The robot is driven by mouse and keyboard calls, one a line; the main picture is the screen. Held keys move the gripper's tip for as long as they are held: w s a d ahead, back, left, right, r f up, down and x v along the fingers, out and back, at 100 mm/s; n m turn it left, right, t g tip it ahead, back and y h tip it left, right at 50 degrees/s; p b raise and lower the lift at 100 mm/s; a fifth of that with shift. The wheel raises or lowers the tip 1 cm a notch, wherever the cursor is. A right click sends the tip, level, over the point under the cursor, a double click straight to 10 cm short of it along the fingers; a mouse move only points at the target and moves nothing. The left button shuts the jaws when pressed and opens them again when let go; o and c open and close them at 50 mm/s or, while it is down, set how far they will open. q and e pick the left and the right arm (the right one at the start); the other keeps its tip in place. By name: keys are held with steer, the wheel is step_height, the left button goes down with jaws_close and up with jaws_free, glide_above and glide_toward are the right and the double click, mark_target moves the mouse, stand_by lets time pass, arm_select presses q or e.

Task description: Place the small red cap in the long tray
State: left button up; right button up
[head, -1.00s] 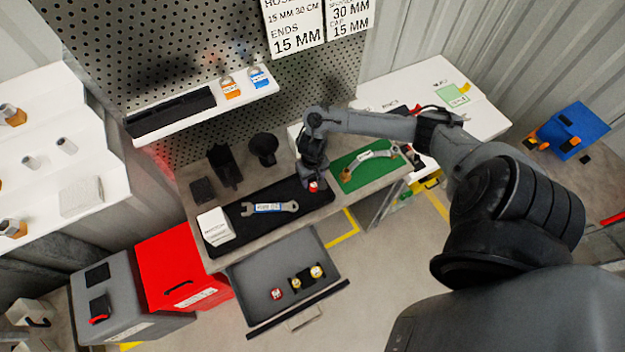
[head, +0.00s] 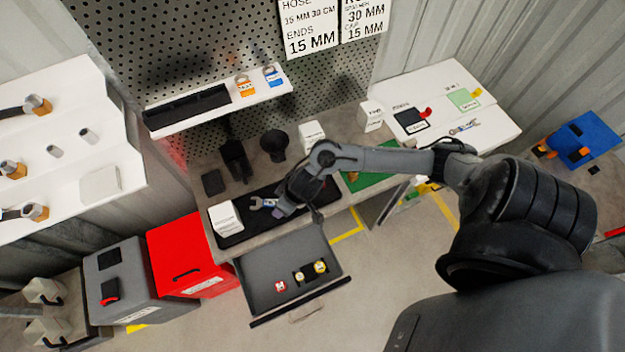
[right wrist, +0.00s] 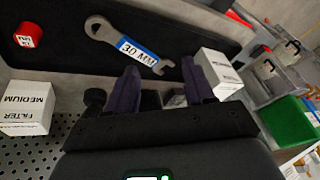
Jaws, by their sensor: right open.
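The long black tray (head: 232,239) lies along the front of the workbench. In the right wrist view, the small red cap (right wrist: 27,36) with a white label rests in the tray (right wrist: 68,52), near one end. A wrench (head: 256,203) labelled 30 MM lies in the tray and also shows in the right wrist view (right wrist: 100,31). My right gripper (right wrist: 160,88) is open and empty, above the tray and beside the wrench, apart from the cap. My left gripper is not in view.
An open drawer (head: 252,297) below the bench holds another red part (head: 280,286) and two yellow ones. A white box (head: 226,217) stands at the tray's left end. A filter box (right wrist: 26,108) and black holders (head: 274,145) stand behind. A green mat (head: 376,180) lies right.

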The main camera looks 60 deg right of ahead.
steer(key=s+a+r+n+t, duration=0.25)
steer(key=a+r, duration=0.25)
steer(key=a, duration=0.3)
steer(key=s+d+r+g, duration=0.1)
steer(key=s+r, duration=0.1)
steer(key=s, duration=0.3)
steer(key=s+d+r+g+h, duration=0.1)
steer(key=s+d+r+g, duration=0.1)
steer(key=s, duration=0.3)
steer(key=shift+r, duration=0.25)
steer(key=shift+r, duration=0.1)
